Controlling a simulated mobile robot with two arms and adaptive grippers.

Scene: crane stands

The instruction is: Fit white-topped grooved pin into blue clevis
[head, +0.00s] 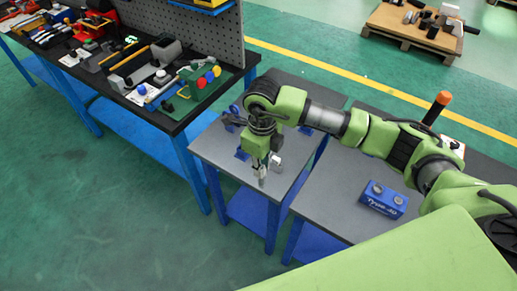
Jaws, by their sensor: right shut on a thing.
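My right gripper (262,179) points down over the grey table near its front edge. It is shut on a small grey piece, most of which the fingers hide; I cannot tell whether it is the white-topped grooved pin. A small light-topped piece (277,161) shows just right of the gripper. Blue parts stand behind and left of the gripper, one close by (242,154) and one farther back (233,112), partly hidden by my arm. I cannot tell which is the clevis. My left gripper is not in view.
A blue block with lettering and two grey round pieces (384,200) sits on the right grey table. An orange-topped black post (437,107) stands behind my arm. A tool-filled black workbench (178,122) is at left. A pallet (412,32) lies far back.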

